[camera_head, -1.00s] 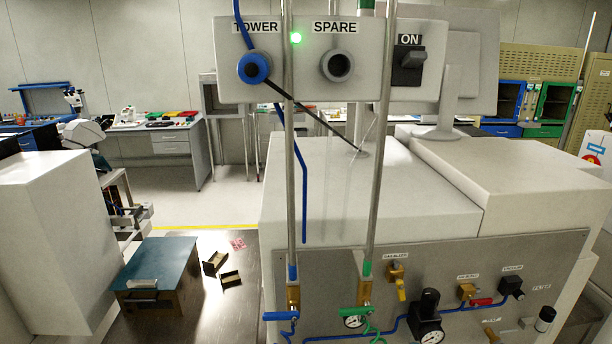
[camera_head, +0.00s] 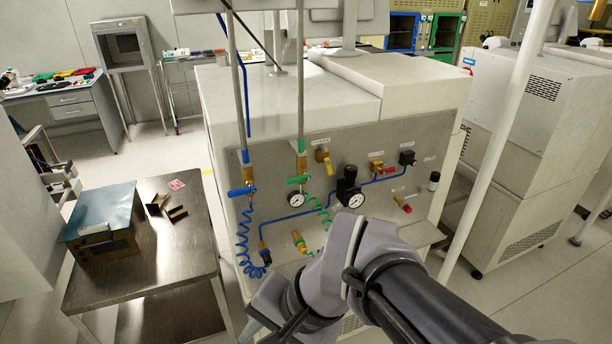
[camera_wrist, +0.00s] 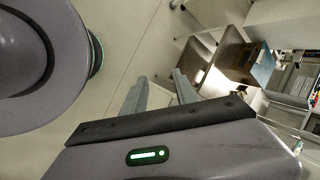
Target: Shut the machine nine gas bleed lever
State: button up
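The gas bleed lever (camera_head: 327,166) is a small yellow handle on a brass valve, high on the grey front panel (camera_head: 270,190) of the white machine in the head view. It points down, slightly to the right. The label above it is too small to read now. My gripper (camera_wrist: 158,80) shows two grey fingers spread apart with nothing between them in the wrist view. In the head view my arm crosses the lower middle, below and apart from the lever; the fingertips are not clear there. The wrist view does not show the lever.
On the panel, a blue-handled valve (camera_head: 242,191) and a green-handled valve (camera_head: 299,180) hang left of the lever, with coiled hoses below. A black regulator (camera_head: 348,183) and a red lever (camera_head: 386,170) are to its right. A steel table (camera_head: 180,240) stands left. A pale post (camera_head: 497,150) rises right.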

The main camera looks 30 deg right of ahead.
jog(key=w+d+f+m+t+y+b, duration=0.1)
jog(key=w+d+m+t+b, duration=0.6)
jog(key=d+m, duration=0.5)
jog(key=d+r+m+t+h+b, duration=0.1)
jog(key=d+r+m+t+h, duration=0.25)
jog(key=d+m, duration=0.35)
jog(key=d+r+m+t+h+b, duration=0.1)
jog(key=d+r+m+t+h, duration=0.3)
jog(key=d, duration=0.5)
jog(key=m+g+h+p, duration=0.1)
jog(key=p, duration=1.4)
send_near(330, 169)
jog(key=r, duration=0.1)
jog(key=w, duration=0.2)
jog(key=w+d+b, duration=0.1)
jog(key=w, duration=0.2)
jog(key=w+f+b, duration=0.1)
jog(key=w, duration=0.1)
jog(key=shift+w+d+f, duration=0.1)
jog(key=shift+w+d, duration=0.05)
jog(key=shift+w, duration=0.25)
jog(key=shift+w+d+h, duration=0.15)
jog(key=shift+w+h, duration=0.1)
jog(key=shift+w, duration=0.2)
grip_shut()
